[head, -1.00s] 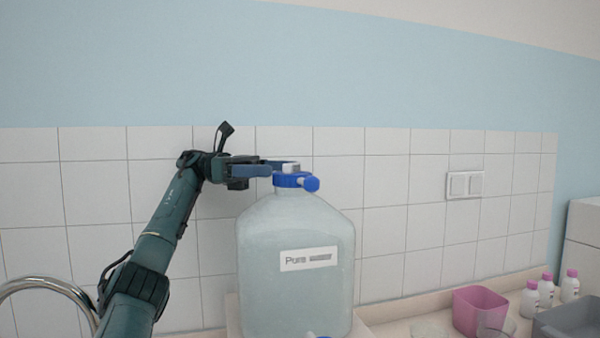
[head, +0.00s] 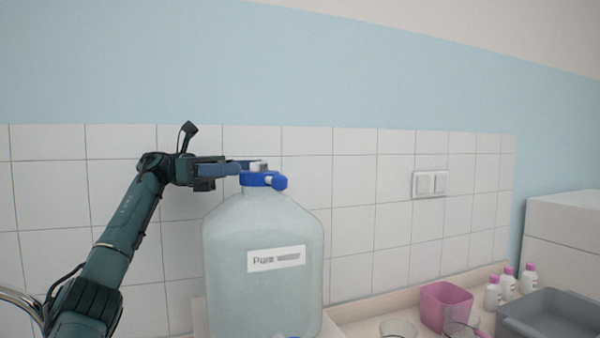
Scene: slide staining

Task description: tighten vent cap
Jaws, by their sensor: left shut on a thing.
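A large clear carboy (head: 262,235) with a label reading "Pure" stands upright on a pale support near the tiled wall. A blue cap (head: 262,180) with a side spout sits on its neck. A small whitish vent cap (head: 260,167) shows on top of the blue cap. My left gripper (head: 252,167) reaches in level from the left at the top of the blue cap. Its fingers are shut on the vent cap, partly hiding it. My right gripper is not in view.
To the right on the counter are a glass dish (head: 398,328), a pink container (head: 445,305), several white bottles with pink caps (head: 508,283) and a grey tray (head: 556,318). A curved metal tap (head: 18,297) is at the lower left.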

